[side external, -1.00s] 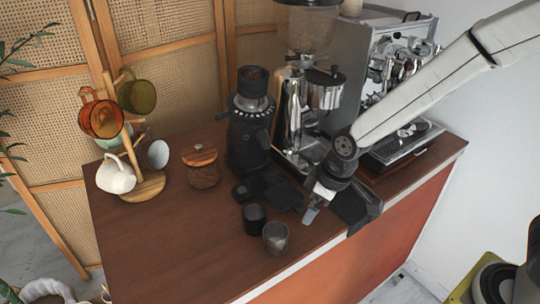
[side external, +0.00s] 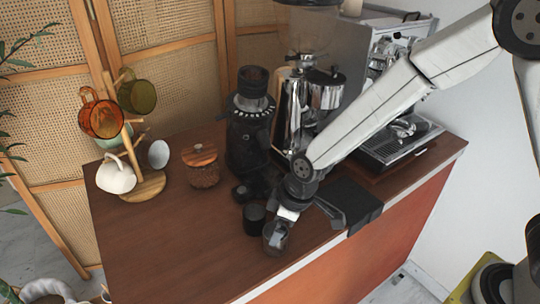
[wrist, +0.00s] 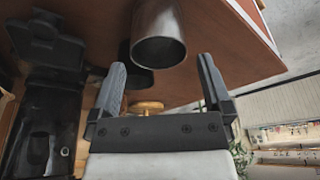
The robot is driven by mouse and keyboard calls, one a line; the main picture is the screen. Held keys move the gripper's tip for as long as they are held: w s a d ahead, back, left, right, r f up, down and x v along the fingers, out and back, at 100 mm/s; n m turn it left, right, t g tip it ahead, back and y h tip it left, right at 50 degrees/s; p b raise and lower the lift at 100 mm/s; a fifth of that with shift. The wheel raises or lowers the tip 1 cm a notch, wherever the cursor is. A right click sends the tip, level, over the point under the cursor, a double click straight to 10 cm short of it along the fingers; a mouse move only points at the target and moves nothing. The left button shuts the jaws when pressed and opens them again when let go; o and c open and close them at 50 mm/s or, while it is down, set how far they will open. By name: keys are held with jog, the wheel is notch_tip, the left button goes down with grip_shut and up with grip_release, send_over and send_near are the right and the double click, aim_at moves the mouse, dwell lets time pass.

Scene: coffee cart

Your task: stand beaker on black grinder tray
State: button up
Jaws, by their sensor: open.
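Whether the fingers touch the beaker cannot be told.
A wood-lidded jar (side external: 202,166) and a mug tree (side external: 148,184) are farther left. A steel espresso machine (side external: 400,140) is at right. The counter's front left (side external: 170,250) is clear.

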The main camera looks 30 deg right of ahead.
jog(key=shift+f, duration=0.2)
jog(key=shift+x, duration=2.45)
jog(key=c, duration=1.2)
jog(key=shift+c, duration=0.2)
jog(key=shift+r, duration=0.15)
